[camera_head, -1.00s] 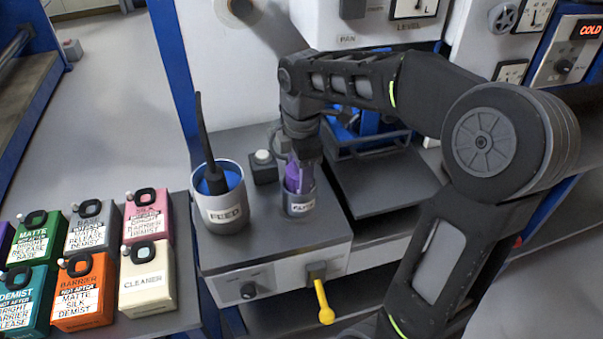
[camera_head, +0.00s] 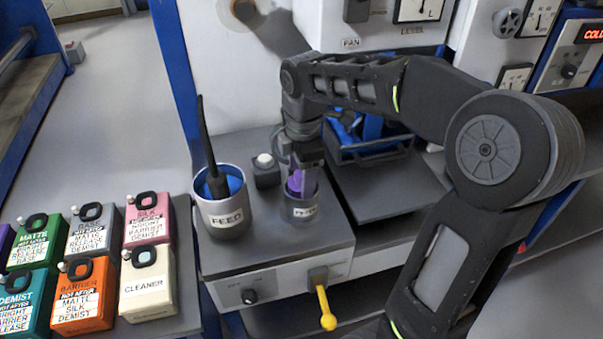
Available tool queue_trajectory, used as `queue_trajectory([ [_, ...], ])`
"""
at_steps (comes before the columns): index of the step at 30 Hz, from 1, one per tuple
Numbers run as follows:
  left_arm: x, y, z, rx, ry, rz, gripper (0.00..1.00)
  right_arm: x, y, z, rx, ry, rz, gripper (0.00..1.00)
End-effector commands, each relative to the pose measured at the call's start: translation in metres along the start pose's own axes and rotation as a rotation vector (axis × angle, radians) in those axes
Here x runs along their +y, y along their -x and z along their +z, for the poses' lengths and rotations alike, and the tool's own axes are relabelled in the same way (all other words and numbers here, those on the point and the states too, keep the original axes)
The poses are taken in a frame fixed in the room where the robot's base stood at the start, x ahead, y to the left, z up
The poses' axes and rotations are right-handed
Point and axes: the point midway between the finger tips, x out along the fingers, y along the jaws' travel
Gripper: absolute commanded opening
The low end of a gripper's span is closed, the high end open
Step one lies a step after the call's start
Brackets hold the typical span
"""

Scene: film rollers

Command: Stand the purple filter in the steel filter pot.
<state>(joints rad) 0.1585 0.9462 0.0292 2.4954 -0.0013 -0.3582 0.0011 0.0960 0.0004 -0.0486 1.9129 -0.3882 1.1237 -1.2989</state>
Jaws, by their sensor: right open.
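The purple filter (camera_head: 295,182) stands inside the small steel filter pot (camera_head: 301,211), with only its upper part showing above the rim. The pot is on the grey bench, to the right of the larger feed pot. My right gripper (camera_head: 304,165) points down over the filter pot. It is open, with its fingers close around the top of the filter; I cannot tell if they touch it. The lower part of the filter is hidden by the pot wall. My left gripper is not in view.
The feed pot (camera_head: 224,210) holds blue contents and a tall black handle. A small block with a white button (camera_head: 264,162) stands behind. A yellow lever (camera_head: 325,308) sticks out in front. Several labelled jugs (camera_head: 147,282) fill the left. A dark tray of blue things (camera_head: 372,145) lies behind right.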

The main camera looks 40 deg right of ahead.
Motion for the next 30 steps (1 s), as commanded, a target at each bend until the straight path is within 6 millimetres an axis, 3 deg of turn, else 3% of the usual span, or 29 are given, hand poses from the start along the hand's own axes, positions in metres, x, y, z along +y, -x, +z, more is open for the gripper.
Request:
queue_trajectory([
  [1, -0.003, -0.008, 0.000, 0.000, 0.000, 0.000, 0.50, -0.023, -0.034, -0.002, -0.005, 0.007, -0.075, 0.77],
  [18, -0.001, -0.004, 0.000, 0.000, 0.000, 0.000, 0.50, -0.013, 0.076, -0.004, -0.004, -0.002, 0.008, 0.77],
  [30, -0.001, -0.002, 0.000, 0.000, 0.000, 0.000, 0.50, -0.012, 0.087, -0.004, -0.005, -0.002, 0.016, 0.77],
])
